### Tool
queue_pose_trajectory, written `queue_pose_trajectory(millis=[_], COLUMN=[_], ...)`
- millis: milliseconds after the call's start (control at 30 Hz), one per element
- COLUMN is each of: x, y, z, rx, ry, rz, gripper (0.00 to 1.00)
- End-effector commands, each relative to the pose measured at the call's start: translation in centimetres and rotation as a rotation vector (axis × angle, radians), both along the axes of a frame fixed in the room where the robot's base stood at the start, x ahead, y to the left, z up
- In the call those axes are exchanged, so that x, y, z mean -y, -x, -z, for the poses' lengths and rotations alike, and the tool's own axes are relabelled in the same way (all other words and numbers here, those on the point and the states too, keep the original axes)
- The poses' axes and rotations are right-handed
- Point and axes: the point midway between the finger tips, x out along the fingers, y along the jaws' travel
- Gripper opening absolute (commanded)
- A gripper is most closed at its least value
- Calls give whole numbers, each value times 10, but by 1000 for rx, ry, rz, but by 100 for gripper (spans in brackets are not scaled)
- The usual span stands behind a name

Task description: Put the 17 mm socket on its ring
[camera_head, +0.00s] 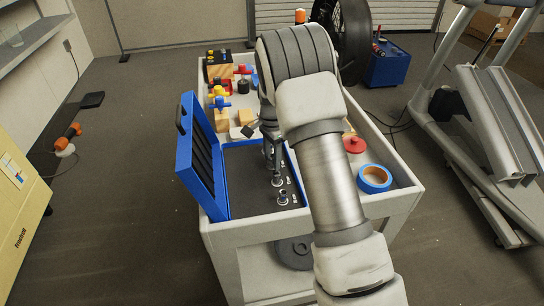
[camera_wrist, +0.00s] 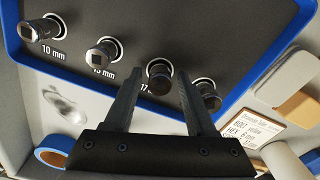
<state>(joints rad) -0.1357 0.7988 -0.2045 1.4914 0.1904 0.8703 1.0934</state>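The 17 mm socket (camera_wrist: 159,80) is a short dark metal cylinder at a white ring beside a partly hidden "17" label in the wrist view. It appears to stand at that ring; I cannot tell how exactly it is seated. My gripper (camera_wrist: 160,78) is open, with a finger on either side of this socket and small gaps showing. In the head view my gripper (camera_head: 271,152) is over the open blue case (camera_head: 248,195), largely hidden by my arm. The 10 mm socket (camera_wrist: 40,30) and 13 mm socket (camera_wrist: 101,54) stand at their rings.
Another socket (camera_wrist: 208,95) stands close to the right finger. The case lid (camera_head: 198,160) stands up on the left. Blue tape (camera_head: 374,178), a red part (camera_head: 354,145) and wooden blocks (camera_head: 219,118) share the cart (camera_head: 230,235).

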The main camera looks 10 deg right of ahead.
Motion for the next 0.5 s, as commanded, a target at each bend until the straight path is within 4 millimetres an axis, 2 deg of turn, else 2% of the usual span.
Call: queue_pose_trajectory(millis=[333,500], x=[0,0], y=[0,-1], z=[-3,-23], rx=[0,3], ry=[0,0], rz=[0,0], gripper=[63,63])
